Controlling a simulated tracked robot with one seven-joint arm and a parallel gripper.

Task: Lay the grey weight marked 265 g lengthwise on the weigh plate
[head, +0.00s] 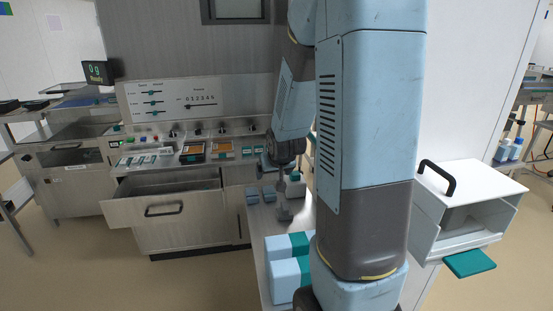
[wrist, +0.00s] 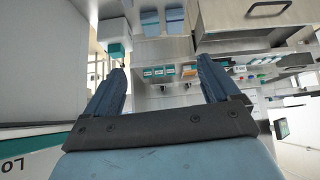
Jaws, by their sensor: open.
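My gripper (wrist: 161,80) is open in the wrist view, its two dark blue fingers apart with nothing held between them. I cannot make out the 265 g marking on anything. Two small blue-grey blocks stand side by side on the narrow bench, the left one (head: 252,195) and the right one (head: 268,194). They also show at the top of the wrist view, one (wrist: 150,22) beside the other (wrist: 175,20), beyond the fingers. A display reading 0 g (head: 97,72) stands at far left. A thin plate (head: 66,88) beside it may be the weigh plate.
A white box with a teal front (wrist: 115,38) is near the blocks. Blue-and-teal cartons (head: 277,247) stand on the near bench. An open drawer (head: 160,208) juts out below the control panel (head: 172,98). A white cabinet (head: 470,190) stands right.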

